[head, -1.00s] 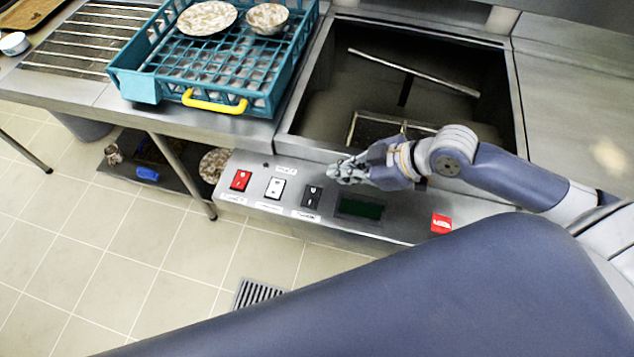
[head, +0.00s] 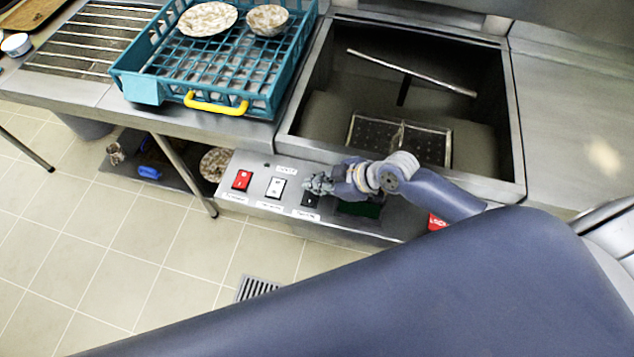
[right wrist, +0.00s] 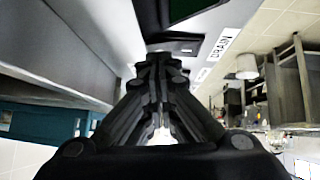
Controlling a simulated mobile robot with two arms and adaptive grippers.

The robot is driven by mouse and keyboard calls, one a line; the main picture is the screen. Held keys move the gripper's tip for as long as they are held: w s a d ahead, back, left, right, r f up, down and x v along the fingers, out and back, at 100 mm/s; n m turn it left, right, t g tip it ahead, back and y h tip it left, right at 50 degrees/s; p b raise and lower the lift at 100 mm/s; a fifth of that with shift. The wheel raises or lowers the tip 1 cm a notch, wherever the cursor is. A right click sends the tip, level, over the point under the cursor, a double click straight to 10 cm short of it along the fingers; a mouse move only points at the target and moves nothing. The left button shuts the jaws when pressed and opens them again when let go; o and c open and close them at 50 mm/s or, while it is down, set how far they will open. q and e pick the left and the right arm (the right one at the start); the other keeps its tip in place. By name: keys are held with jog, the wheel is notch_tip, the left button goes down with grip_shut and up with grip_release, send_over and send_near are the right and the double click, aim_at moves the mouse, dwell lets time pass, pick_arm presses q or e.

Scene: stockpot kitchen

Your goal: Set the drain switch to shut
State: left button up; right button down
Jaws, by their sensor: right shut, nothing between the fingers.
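The drain switch (head: 310,201) is the black rocker on the steel control panel, beside the white one. In the head view my right gripper (head: 317,184) is over its upper part and hides some of it. In the right wrist view the DRAIN label (right wrist: 224,44) shows next to the dark switch (right wrist: 176,38), just beyond the fingertips. The right gripper is shut and empty. I cannot tell whether it touches the switch, nor which way the rocker is tipped. My left gripper is not in view.
A red switch (head: 242,180) and a white switch (head: 275,187) sit left on the panel. A dark green display (head: 360,209) lies right, partly under my wrist. The open sink well (head: 330,120) is behind. A teal dish rack (head: 262,103) stands left.

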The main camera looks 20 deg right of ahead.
jog(key=shift+w+d+f+b, duration=0.1)
jog(key=shift+w+f+b, duration=0.05)
jog(key=shift+f+b, duration=0.4)
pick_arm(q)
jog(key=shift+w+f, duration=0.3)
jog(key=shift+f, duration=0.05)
pick_arm(e)
jog(key=shift+r, duration=0.15)
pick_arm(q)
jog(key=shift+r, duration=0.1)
